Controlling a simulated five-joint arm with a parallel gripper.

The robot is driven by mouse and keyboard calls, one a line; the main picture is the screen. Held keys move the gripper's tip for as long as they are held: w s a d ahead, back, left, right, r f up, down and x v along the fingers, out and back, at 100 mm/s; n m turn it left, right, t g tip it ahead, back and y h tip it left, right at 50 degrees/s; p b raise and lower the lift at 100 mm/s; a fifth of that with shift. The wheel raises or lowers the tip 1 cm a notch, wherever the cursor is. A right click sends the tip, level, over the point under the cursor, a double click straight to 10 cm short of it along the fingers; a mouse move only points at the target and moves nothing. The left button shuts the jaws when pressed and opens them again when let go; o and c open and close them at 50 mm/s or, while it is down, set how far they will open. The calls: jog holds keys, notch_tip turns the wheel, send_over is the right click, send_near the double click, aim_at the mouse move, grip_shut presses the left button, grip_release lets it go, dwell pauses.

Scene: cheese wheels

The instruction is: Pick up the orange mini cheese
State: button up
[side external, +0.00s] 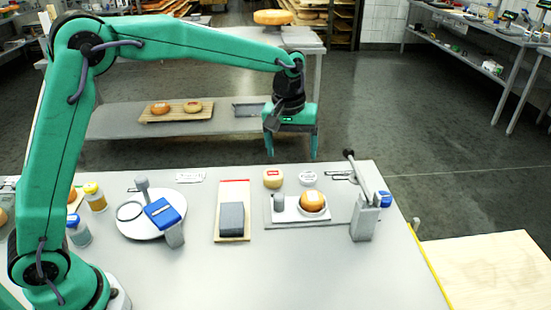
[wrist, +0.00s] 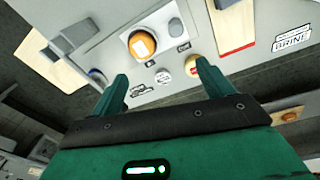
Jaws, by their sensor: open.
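The orange mini cheese (side external: 312,201) has a pale label on top and sits in a white dish on a grey plate near the right part of the bench. In the wrist view the orange mini cheese (wrist: 142,44) shows beyond my fingertips, above the gap between them. My gripper (side external: 291,157) points down, open and empty, raised near the bench's far edge. In the wrist view its two fingers (wrist: 162,70) are spread apart, and neither touches the cheese.
A yellow cheese with a red label (side external: 272,180) and a white round piece (side external: 307,178) stand behind the dish. A grey post (side external: 279,202) is left of the cheese; a lever device (side external: 364,220) is to its right. A grey block (side external: 231,218) lies on a board further left.

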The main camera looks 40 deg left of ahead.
jog(key=n+g, duration=0.1)
send_over(313, 197)
notch_tip(313, 197, down, 8)
jog(key=shift+a+r, duration=0.1)
jog(key=shift+r, duration=0.15)
jog(key=shift+f, duration=0.1)
jog(key=shift+f, duration=1.2)
jog(key=shift+f, duration=0.1)
jog(key=shift+f, duration=2.5)
jog(key=c, duration=1.1)
